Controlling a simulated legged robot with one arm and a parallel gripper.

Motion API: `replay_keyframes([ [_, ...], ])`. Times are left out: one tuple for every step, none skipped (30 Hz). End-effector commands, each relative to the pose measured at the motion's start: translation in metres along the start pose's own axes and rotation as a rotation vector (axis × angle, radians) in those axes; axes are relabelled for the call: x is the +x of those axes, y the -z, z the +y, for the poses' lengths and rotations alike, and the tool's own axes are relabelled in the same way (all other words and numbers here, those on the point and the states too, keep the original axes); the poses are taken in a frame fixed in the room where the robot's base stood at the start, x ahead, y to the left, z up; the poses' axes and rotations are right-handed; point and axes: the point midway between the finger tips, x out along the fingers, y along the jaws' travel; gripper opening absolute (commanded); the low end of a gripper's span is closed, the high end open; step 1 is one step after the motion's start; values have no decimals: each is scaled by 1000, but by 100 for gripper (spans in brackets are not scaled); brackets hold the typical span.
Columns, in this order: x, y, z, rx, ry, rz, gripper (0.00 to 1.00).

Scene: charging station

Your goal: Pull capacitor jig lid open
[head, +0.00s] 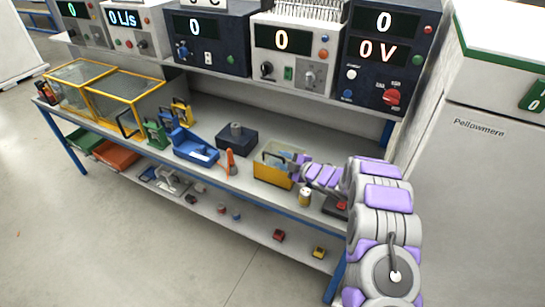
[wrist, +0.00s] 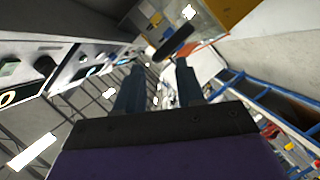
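The capacitor jig appears to be the yellow box (head: 272,174) on the bench, right of centre in the head view. Its top looks clear, with a dark handle near it. My gripper (head: 299,171) is at the box's right side; its fingertips are hard to make out there. In the wrist view my gripper (wrist: 160,65) has its two dark fingers apart, with a clear gap between them. A dark bar-shaped handle (wrist: 175,43) lies just beyond the fingertips, close to the gap. I cannot tell whether it touches a finger. Yellow and orange box parts (wrist: 230,17) show behind it.
An orange tool (head: 230,162), a dark block (head: 236,140) and a blue tray (head: 194,147) are left of the box. Instruments (head: 283,48) line the shelf above. A grey cabinet (head: 490,180) stands at right.

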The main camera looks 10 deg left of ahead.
Motion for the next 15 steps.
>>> replay_keyframes([
  [11,0,-2,-4,0,2,38],
  [16,0,-2,-3,2,1,38],
  [23,-1,-3,-1,3,0,38],
  [28,-1,-4,-1,4,-1,38],
  [32,-1,-3,-1,3,-1,38],
  [38,0,-2,-2,2,-1,38],
  [41,-1,-2,-3,1,-1,38],
  [44,-1,-2,-1,2,-1,38],
  [48,-1,-2,-1,2,-1,38],
  [51,0,-2,-1,2,0,38],
  [53,0,-1,-1,1,0,38],
  [56,0,-1,-1,1,0,38],
  [58,0,-1,-1,1,0,38],
  [59,0,0,-1,0,0,38],
  [60,0,0,-1,0,0,38],
])
